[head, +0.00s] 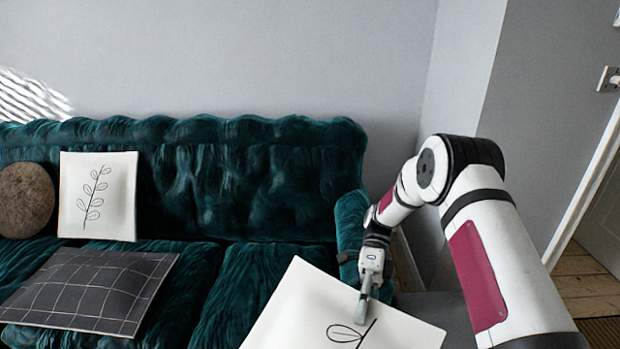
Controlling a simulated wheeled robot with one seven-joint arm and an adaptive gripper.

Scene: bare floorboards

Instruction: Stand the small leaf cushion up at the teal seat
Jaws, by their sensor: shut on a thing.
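A white cushion with a black leaf drawing (290,318) is in front of the teal sofa's right part, tilted, its lower part cut off by the frame's bottom edge. My gripper (362,308) is shut on this leaf cushion from above. The teal seat (262,275) is a velvet sofa with a tufted back. A second white cushion with a leaf sprig (75,200) stands upright against the sofa back at the left. I cannot tell from this view whether the held cushion touches the seat.
A round brown cushion (26,200) stands at the far left. A dark grey checked cushion (75,290) lies flat on the left seat. The sofa's right arm (350,225) is close to my arm. The sofa's right back section is bare. A wall stands behind.

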